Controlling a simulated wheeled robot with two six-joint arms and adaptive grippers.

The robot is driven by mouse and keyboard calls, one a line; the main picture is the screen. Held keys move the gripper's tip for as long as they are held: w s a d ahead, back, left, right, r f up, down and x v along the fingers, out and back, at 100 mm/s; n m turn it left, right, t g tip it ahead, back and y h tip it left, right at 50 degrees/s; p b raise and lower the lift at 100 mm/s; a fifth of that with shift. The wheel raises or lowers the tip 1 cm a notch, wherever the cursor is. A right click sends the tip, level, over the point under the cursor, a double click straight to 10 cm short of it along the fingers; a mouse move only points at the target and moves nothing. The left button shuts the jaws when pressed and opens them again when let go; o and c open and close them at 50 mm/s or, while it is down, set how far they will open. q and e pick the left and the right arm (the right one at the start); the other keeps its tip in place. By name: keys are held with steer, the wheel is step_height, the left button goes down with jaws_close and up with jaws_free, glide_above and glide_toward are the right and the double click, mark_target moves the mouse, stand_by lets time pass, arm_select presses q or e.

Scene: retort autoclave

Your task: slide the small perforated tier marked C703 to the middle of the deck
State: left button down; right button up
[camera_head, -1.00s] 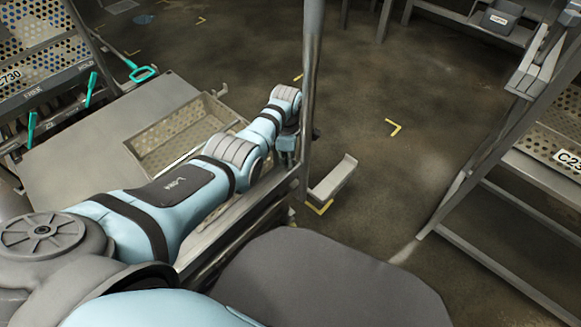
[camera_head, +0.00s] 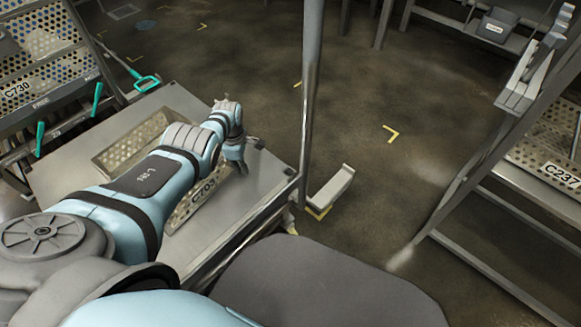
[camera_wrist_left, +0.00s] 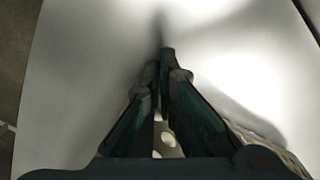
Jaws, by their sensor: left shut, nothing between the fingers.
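The small perforated tier marked C703 (camera_head: 203,192) lies on the flat grey deck (camera_head: 62,172), with its label side toward me. My left arm crosses over it and hides its middle. Its perforated far-left part (camera_head: 118,152) shows beyond the arm. My left gripper (camera_head: 241,167) is shut and empty, pointing down at the tier's right end. I cannot tell whether it touches the tier. In the left wrist view the closed fingers (camera_wrist_left: 167,58) are over a pale surface, with a few holes showing between them low down. My right gripper is not in view.
A perforated rack marked C730 (camera_head: 18,90) with green handles stands at the left. A metal post (camera_head: 311,90) rises by the deck's right corner. A rack marked C237 (camera_head: 560,174) stands at the right. The deck's right part is bare; open floor lies beyond.

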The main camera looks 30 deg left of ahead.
mark_target(218, 166)
arm_select(q)
steer(key=s+a, duration=0.1)
steer(key=a, duration=0.1)
steer(key=s+a, duration=0.1)
steer(key=a, duration=0.1)
steer(key=s+a+b, duration=0.1)
steer(key=a, duration=0.1)
steer(key=shift+a, duration=0.3)
